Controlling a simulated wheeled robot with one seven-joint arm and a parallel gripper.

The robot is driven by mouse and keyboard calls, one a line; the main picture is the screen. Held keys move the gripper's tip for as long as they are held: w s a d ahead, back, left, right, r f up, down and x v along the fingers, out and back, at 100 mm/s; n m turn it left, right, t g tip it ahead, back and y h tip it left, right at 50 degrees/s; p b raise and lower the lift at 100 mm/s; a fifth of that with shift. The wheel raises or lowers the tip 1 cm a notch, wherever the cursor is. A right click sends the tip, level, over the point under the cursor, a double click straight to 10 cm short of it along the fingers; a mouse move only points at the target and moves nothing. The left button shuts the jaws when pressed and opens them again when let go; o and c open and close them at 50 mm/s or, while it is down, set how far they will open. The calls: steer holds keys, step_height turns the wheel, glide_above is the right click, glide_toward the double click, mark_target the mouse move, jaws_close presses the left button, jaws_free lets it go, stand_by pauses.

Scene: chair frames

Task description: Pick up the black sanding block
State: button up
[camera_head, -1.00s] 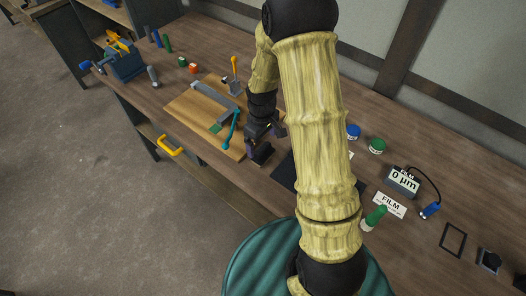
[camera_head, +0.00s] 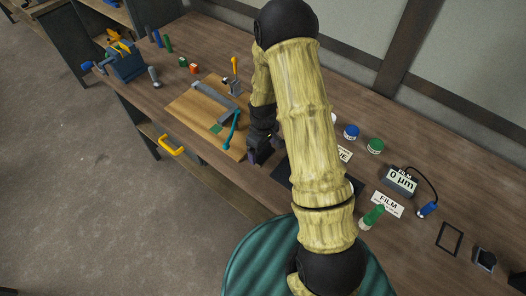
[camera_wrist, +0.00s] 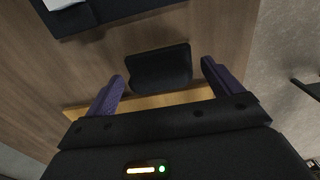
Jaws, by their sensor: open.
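The black sanding block (camera_wrist: 158,68) shows in the wrist view as a dark, rounded block on the brown wooden bench. My gripper (camera_wrist: 163,74) is open, with one purple finger on each side of the block and a visible gap to each. The block sits in line with the space between the fingertips; I cannot tell the exact height of the fingers above the bench. In the head view my gripper (camera_head: 266,156) is low over the bench, beside the right end of the wooden board, and it hides the block.
A dark mat (camera_head: 283,178) lies right of my gripper. Jars, a film gauge (camera_head: 401,181) and a green-capped bottle (camera_head: 373,216) stand farther right. A yellow handle (camera_head: 171,145) juts from the bench front.

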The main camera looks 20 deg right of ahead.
stand_by(0.4)
steer(key=c, duration=1.3)
steer(key=shift+r, duration=0.1)
step_height(320, 180, up, 10)
steer(key=shift+f+b, duration=0.1)
steer(key=shift+b, duration=0.7)
steer(key=o, duration=0.6)
steer(key=shift+c, duration=1.3)
steer(key=shift+a, duration=0.1)
